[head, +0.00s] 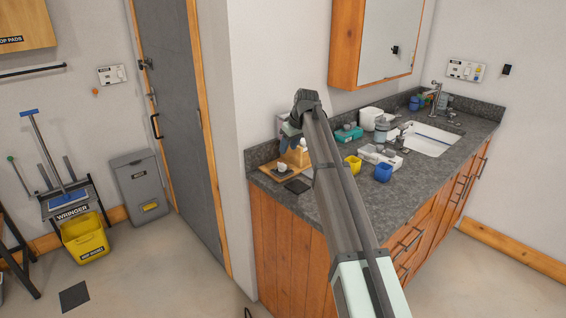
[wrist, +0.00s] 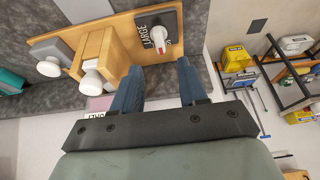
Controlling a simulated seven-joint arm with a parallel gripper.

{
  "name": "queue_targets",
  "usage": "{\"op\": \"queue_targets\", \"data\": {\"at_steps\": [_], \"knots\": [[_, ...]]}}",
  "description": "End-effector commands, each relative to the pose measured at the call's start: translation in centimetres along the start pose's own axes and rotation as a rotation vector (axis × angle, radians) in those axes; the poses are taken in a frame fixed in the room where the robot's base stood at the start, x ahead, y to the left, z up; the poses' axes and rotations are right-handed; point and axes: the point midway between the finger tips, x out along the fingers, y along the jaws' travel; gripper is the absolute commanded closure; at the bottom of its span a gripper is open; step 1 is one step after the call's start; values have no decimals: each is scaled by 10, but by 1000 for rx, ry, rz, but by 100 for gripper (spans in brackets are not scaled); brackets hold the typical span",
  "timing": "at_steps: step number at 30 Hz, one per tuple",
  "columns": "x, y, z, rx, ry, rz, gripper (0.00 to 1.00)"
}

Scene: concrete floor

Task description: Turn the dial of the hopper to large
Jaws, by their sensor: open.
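In the wrist view, a dark square plate (wrist: 169,22) on a wooden board carries a white dial knob (wrist: 157,36) with a small red mark. The word LARGE is printed on the plate close to the knob's left side; another label at the right is partly hidden. I cannot tell surely which label the mark points to. My gripper (wrist: 160,72) has blue fingers, spread apart and empty, just short of the knob. In the head view, the wooden hopper (head: 297,155) stands on the counter's near left end, with my gripper (head: 288,132) over it, partly hidden by my arm.
In the wrist view, a wooden block (wrist: 97,50) and a grey block (wrist: 50,50) with white knobs stand left of the plate. In the head view, yellow (head: 352,164) and blue (head: 383,172) cups, a teal box (head: 347,133) and a sink (head: 430,140) lie farther right.

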Motion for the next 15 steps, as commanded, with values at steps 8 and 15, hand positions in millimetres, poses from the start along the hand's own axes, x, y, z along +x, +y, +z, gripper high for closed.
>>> {"op": "queue_targets", "data": {"at_steps": [8, 15], "knots": [[50, 0, 0, 0, 0, 0, 57], [79, 0, 0, 0, 0, 1, 57]]}}
